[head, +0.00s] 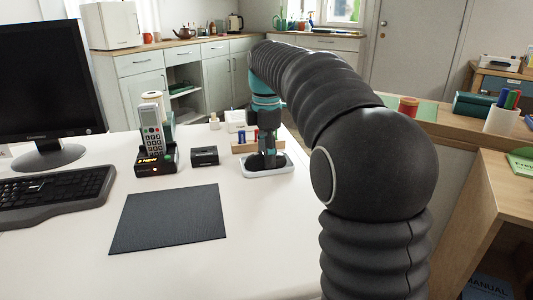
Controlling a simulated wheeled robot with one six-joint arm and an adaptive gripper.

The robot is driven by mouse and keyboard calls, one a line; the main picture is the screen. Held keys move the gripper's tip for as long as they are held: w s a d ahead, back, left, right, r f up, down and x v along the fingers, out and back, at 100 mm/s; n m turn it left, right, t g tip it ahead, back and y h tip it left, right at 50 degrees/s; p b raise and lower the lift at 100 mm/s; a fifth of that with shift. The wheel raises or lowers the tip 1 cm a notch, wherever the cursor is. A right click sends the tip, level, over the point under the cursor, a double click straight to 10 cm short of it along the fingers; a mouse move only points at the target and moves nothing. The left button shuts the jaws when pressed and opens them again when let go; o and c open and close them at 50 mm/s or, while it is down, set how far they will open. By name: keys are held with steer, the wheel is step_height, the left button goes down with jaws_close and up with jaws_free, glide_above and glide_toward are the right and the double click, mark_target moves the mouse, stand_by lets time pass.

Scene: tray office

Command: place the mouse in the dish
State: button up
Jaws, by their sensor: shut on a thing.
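The dish (268,175) is a shallow, white-rimmed tray on the white desk, near its far right part. My gripper (266,152) points down over the dish and is shut on the mouse (257,161), a dark, rounded shape low between the fingers. The mouse is over or inside the dish's rim. Dark fingers and dark mouse blend together, so I cannot tell whether the mouse touches the dish floor.
A cordless phone in its dock (153,150) and a small black box (204,156) stand left of the dish. A wooden rack (243,147) is close behind. A dark mat (170,218), keyboard (55,195) and monitor (45,80) lie further left. The desk front is clear.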

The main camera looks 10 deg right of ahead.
steer(key=o, duration=1.3)
steer(key=shift+f, duration=0.1)
step_height(320, 180, up, 12)
steer(key=p, duration=0.3)
